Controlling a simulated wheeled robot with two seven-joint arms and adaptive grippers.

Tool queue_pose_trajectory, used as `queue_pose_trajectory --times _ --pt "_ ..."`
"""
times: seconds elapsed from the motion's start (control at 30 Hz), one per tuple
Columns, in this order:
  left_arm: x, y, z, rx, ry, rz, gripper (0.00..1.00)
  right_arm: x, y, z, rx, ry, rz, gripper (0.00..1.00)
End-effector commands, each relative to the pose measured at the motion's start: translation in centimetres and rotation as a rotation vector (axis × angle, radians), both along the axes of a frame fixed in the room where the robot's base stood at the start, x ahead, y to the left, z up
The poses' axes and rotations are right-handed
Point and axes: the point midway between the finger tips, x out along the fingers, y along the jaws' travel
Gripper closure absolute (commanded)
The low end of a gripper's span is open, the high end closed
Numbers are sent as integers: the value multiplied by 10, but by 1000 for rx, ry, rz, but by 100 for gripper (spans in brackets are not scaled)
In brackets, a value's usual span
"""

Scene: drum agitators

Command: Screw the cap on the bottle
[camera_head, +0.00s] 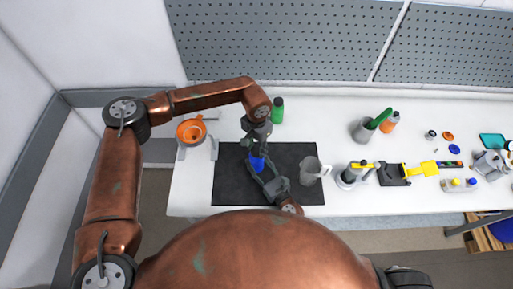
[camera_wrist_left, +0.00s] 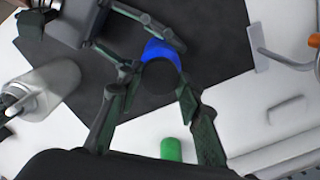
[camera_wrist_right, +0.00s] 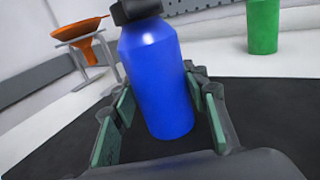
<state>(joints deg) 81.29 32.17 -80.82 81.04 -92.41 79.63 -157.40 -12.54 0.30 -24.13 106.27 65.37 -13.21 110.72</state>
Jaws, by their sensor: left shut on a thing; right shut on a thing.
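A blue bottle (camera_head: 257,162) stands over the black mat, and it fills the middle of the right wrist view (camera_wrist_right: 160,80). My right gripper (camera_wrist_right: 164,100) is shut on its body, one finger on each side. The black cap (camera_wrist_right: 136,10) is at the bottle's top, partly cut off by the picture edge; the left wrist view shows it from above (camera_wrist_left: 158,78), covering the mouth. My left gripper (camera_head: 257,140) reaches down from above and is shut on the cap. I cannot tell how tightly the cap sits.
The black mat (camera_head: 228,185) lies under both grippers. A green bottle (camera_head: 277,109) stands behind, and an orange funnel (camera_head: 190,131) on a stand is to the left. A grey jug (camera_head: 310,171) is close on the right. More tools and containers crowd the right side of the table.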

Motion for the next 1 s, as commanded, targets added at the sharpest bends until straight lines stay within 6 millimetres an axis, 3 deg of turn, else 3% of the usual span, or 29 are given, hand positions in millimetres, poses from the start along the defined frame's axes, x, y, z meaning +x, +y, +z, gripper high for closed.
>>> queue_pose_trajectory --times 0.13,0.43,0.47,0.7,1.0 --pt "1 1 0 2 -1 -102 75 0 -1 -1 -1 1 -2 100" --pt "1 1 0 2 -1 -114 75 0 -1 -1 -1 1 -3 100" --pt "1 1 0 3 -1 -114 66 0 -1 -1 -1 1 -2 100" --pt "1 1 0 2 -1 -113 50 0 -1 -1 -1 0 -2 100" --pt "0 0 1 1 -1 -113 50 0 -1 -1 -1 0 -1 100"
